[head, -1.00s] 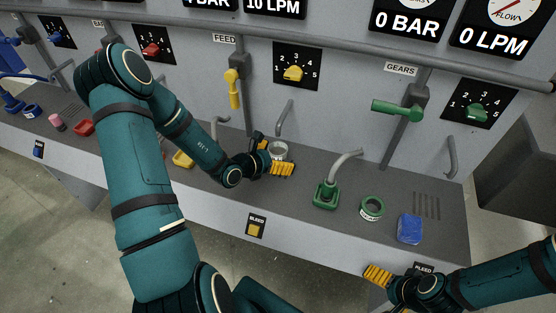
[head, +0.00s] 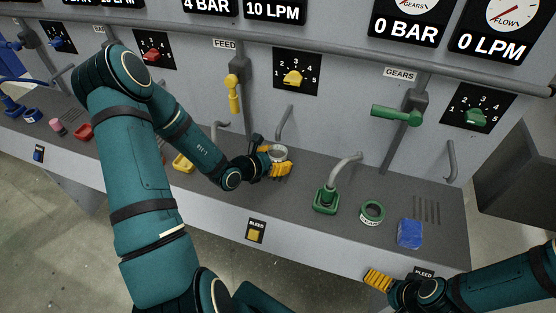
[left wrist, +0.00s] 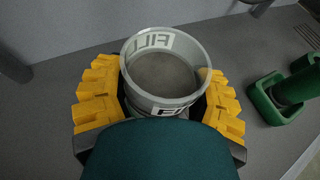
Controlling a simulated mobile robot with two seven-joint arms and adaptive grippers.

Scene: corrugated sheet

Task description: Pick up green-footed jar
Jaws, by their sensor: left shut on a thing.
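A green socket with a bent grey pipe (head: 326,200) stands to the right of the jar. A yellow tray (head: 182,163) is to the left. The panel wall with a grey pipe (head: 286,122) rises close behind.

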